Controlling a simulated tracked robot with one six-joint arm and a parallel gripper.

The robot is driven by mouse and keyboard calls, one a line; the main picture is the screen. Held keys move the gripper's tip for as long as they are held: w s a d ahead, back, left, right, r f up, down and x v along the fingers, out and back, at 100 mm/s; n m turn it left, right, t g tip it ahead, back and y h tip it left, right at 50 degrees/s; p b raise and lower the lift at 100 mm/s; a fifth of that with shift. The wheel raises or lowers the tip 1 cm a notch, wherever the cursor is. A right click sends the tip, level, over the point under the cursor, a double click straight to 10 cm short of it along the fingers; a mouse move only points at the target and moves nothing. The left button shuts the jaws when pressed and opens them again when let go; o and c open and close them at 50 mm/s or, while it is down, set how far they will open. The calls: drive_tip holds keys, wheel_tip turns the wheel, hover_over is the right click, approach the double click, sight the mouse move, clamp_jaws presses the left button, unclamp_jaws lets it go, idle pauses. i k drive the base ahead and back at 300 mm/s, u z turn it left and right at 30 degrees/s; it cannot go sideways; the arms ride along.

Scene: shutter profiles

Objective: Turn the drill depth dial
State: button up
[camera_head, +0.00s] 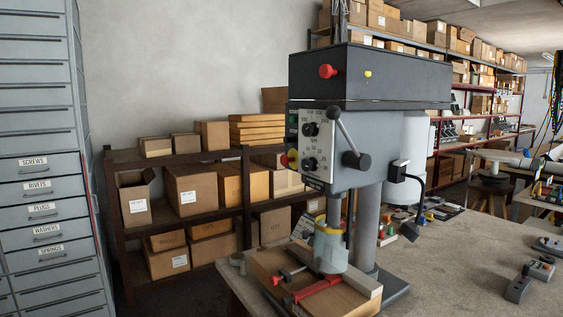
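A grey drill press with a dark top housing (375,75) stands on the workbench (455,250). Its pale front panel (317,145) carries an upper black dial (311,129) and a lower black dial (310,164). The printing around them is too small to read, so I cannot tell which one is the depth dial. A lever with a black knob (364,161) sits on the side of the head, right of the panel. My gripper is not in view.
A red button (327,71) and a red and yellow knob (291,160) stick out from the drill. A wooden block with a red clamp (312,291) lies under the chuck guard (330,248). Shelves of boxes (190,190) and a drawer cabinet (40,150) stand left.

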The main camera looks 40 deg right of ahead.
sight(311, 164)
drive_tip(key=u, duration=0.2)
drive_tip(key=i, duration=0.95)
drive_tip(key=u, duration=0.25)
